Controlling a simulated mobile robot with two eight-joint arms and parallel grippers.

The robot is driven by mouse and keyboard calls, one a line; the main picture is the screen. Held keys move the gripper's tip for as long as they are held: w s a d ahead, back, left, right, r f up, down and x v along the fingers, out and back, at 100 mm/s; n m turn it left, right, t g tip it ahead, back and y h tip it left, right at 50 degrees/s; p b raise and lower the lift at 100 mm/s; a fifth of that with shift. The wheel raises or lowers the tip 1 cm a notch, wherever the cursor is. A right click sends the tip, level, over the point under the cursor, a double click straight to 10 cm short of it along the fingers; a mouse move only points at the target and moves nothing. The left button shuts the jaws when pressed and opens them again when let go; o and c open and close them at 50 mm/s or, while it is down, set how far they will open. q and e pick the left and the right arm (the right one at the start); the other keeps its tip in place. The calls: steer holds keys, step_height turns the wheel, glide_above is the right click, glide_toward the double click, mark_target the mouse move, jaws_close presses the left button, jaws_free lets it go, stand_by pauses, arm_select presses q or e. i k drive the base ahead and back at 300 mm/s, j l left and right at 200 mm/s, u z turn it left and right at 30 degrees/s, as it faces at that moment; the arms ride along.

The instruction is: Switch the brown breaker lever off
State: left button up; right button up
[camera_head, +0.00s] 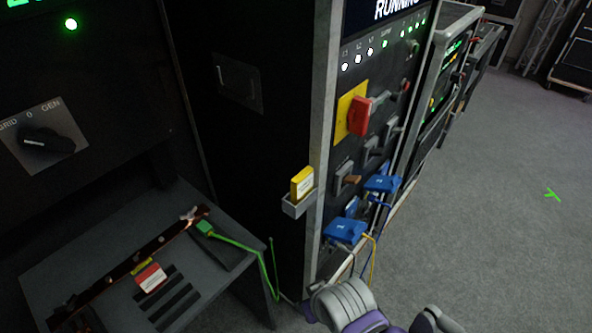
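The brown breaker lever (351,180) is small and sits on a grey breaker housing (341,184) low on the front panel of the tall black rack. It points sideways, to the right in the picture. Nothing of mine touches it. Grey and purple links of my own arm show at the bottom edge, below the lever and apart from it. No gripper fingers can be made out, so both grippers are out of view.
A red rotary handle (358,115) on a yellow plate is above the lever, with several grey breakers beside it. Blue connectors (344,231) with cables stick out below. A yellow-tagged holder (302,184) is on the rack's side. A grey shelf (215,291) stands left.

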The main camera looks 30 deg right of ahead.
mark_target(350, 179)
steer(key=z, duration=1.55)
